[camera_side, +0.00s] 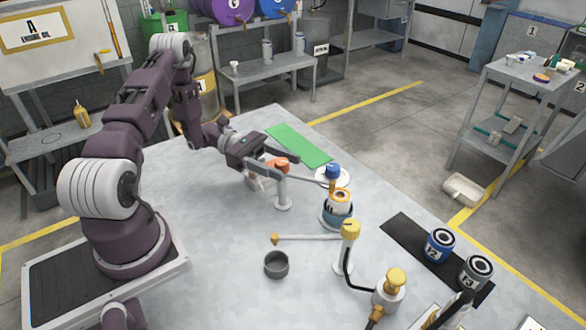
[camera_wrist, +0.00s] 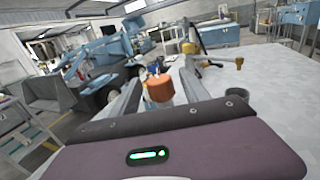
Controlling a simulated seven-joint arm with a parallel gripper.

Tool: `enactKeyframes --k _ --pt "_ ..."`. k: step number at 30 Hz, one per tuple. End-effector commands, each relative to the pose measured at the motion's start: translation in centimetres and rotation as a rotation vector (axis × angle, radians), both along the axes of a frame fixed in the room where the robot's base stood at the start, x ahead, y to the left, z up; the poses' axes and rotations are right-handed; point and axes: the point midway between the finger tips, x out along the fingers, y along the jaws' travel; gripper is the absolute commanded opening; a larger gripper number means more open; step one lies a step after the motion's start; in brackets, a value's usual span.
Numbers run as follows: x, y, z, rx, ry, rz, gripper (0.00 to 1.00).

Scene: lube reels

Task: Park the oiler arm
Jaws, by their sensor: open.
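A white post with an orange cap (camera_side: 282,163) stands on the table. A pale bar runs right from near it to a blue-topped head (camera_side: 332,171), above a reel with an orange ring (camera_side: 340,196). A second post with a yellow cap (camera_side: 349,229) carries a thin arm (camera_side: 310,237) pointing left, ending in an orange tip. I cannot tell which is the oiler arm. My gripper (camera_side: 268,172) is open beside the orange cap. In the wrist view, the orange cap (camera_wrist: 159,90) shows between my fingers; contact cannot be told.
A grey cup (camera_side: 276,264) stands below the thin arm's tip. A yellow-topped can (camera_side: 390,288) with a hose stands front right. Blue (camera_side: 439,245) and grey (camera_side: 475,271) canisters stand on a black mat (camera_side: 407,228). A green mat (camera_side: 298,145) lies behind.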

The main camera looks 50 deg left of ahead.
Motion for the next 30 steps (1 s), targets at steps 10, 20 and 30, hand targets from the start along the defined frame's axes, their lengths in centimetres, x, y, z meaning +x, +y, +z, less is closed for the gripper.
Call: enactKeyframes --k 10,20,30 --pt "1.2 -3.1 0.0 0.001 0.001 0.000 0.53" --pt "1.2 -3.1 0.1 0.001 0.001 -0.001 0.16" --pt "1.2 -3.1 0.1 0.000 0.001 -0.001 0.00"
